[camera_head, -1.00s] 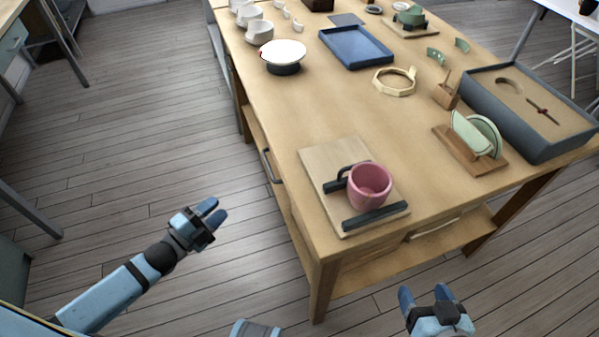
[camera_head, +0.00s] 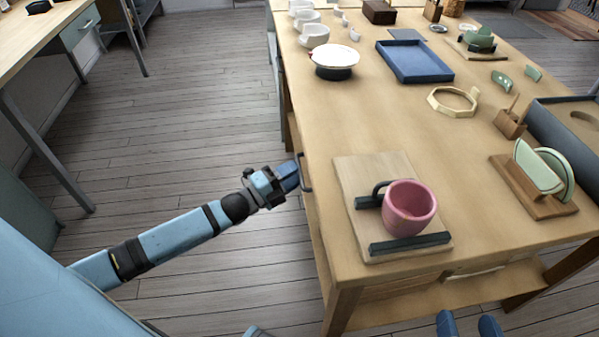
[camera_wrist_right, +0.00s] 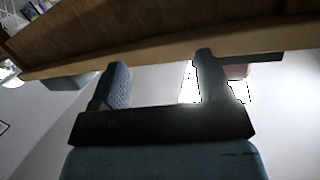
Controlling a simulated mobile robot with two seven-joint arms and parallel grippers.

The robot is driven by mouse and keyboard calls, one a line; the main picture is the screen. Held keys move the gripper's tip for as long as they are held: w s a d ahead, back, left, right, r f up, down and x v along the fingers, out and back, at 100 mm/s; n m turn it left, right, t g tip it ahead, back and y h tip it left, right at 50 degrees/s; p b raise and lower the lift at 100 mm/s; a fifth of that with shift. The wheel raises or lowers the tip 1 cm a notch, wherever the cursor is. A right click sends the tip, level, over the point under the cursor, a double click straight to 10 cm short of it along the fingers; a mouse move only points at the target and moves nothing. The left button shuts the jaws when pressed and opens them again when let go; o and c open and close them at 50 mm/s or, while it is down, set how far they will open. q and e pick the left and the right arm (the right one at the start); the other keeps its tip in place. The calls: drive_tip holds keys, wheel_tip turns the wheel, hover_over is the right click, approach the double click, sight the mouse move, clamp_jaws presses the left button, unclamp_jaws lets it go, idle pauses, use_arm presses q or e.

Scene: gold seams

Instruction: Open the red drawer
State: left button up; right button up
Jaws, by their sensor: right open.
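No drawer with a red front shows in these views. A dark bar handle (camera_head: 305,173) is on the left side of the wooden table (camera_head: 360,115). A pale handle (camera_head: 475,271) is on its front side. My left gripper (camera_head: 292,177) is at the left side of the table, with its blue fingertips right by the dark handle. I cannot tell whether it touches the handle or whether its fingers are apart. My right gripper (camera_head: 467,322) is open and empty below the table's front edge; it also shows in the right wrist view (camera_wrist_right: 160,75), under a wooden edge.
A pink mug (camera_head: 409,207) stands on a wooden board (camera_head: 350,172) with dark bars near the table's front left. The floor left of the table is clear.

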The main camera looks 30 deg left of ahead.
use_arm(q)
drive_tip(key=shift+x, duration=1.15)
use_arm(e)
drive_tip(key=shift+a+r, duration=0.2)
drive_tip(key=shift+r, duration=0.25)
drive_tip(key=shift+w, duration=0.1)
use_arm(q)
clamp_jaws()
drive_tip(key=s+a+p, duration=0.6)
drive_tip(key=s+a, duration=0.8)
drive_tip(key=a, duration=0.5)
drive_tip(key=shift+s+a+p, duration=0.15)
drive_tip(key=shift+s+p, duration=0.2)
drive_tip(key=shift+p, duration=0.05)
use_arm(e)
drive_tip(key=s+d+f+g+h, duration=0.2)
drive_tip(key=d+f+g, duration=0.1)
drive_tip(key=f, duration=0.2)
drive_tip(key=shift+s+d, duration=0.2)
drive_tip(key=shift+d, duration=0.05)
drive_tip(key=shift+f, duration=0.1)
